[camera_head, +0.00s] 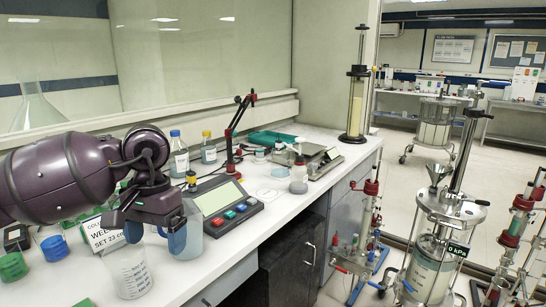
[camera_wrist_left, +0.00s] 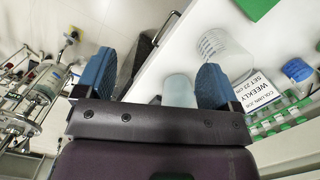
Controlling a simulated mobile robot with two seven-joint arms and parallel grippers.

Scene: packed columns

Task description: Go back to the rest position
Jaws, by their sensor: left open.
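My left arm comes in from the left in the head view. Its purple gripper (camera_head: 156,236) has two blue fingers spread apart over the front of the white bench (camera_head: 222,258). The wrist view also shows the left gripper (camera_wrist_left: 155,78) open, with wide space between the fingers. A pale translucent vessel (camera_head: 191,243) stands right behind the fingers; in the wrist view the vessel (camera_wrist_left: 178,88) shows between them, nearer the right finger. I cannot tell if they touch. A clear graduated beaker (camera_head: 130,274) stands just in front of the gripper. My right gripper is in neither view.
A control box (camera_head: 224,205) with coloured buttons stands right of the gripper. A printed sign (camera_head: 103,235) and green and blue caps (camera_head: 12,267) are at left. Bottles (camera_head: 179,155) and a red stand (camera_head: 233,130) are behind.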

